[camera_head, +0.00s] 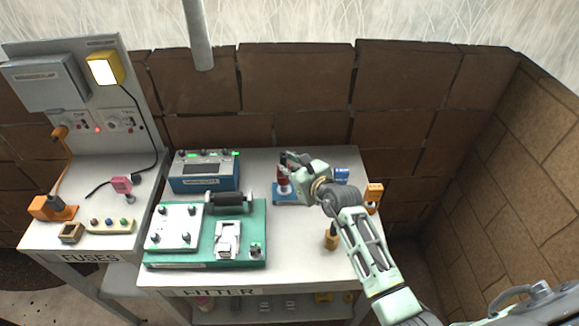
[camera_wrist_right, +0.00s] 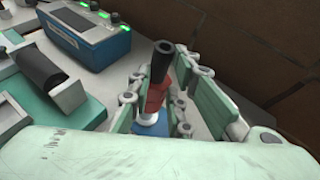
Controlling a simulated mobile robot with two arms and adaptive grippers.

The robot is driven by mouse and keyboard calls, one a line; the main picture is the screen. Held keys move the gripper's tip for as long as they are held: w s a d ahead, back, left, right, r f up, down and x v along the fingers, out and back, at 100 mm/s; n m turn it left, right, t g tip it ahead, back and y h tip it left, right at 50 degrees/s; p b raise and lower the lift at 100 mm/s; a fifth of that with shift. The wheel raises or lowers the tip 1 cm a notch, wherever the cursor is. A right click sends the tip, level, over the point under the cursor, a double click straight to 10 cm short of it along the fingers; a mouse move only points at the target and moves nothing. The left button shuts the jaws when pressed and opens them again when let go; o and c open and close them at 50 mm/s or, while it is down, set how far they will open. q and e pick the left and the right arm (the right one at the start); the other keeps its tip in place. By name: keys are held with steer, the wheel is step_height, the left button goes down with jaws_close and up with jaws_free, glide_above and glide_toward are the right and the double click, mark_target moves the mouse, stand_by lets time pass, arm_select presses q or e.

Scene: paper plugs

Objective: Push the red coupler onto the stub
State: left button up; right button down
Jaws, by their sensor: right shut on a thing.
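The red coupler (camera_head: 283,174) is at the back right of the table, above a blue base block (camera_head: 285,197). In the right wrist view the red coupler (camera_wrist_right: 156,97) stands between my right gripper's fingers, with a black tube (camera_wrist_right: 162,62) rising from its top. My right gripper (camera_head: 290,165) is shut on the coupler. A whitish metal piece (camera_wrist_right: 147,117) shows below the red part, over the blue base (camera_wrist_right: 152,127). I cannot tell whether the coupler is seated on the stub, as the fingers hide part of it. My left gripper is not in view.
A blue instrument box (camera_head: 204,172) with green lights stands left of the coupler. A green fixture board (camera_head: 255,222) lies in front of it. A blue item (camera_head: 342,175), an orange block (camera_head: 374,193) and a small yellow-brown piece (camera_head: 331,238) are near my right arm. A brick wall is behind.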

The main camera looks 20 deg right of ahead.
steer(key=shift+f+b, duration=1.35)
steer(key=shift+f, duration=0.8)
stand_by(0.3)
steer(key=c, duration=1.5)
jaws_free()
steer(key=shift+c, duration=0.2)
steer(key=v, duration=1.2)
steer(key=shift+s, duration=0.1)
steer(key=v, duration=1.2)
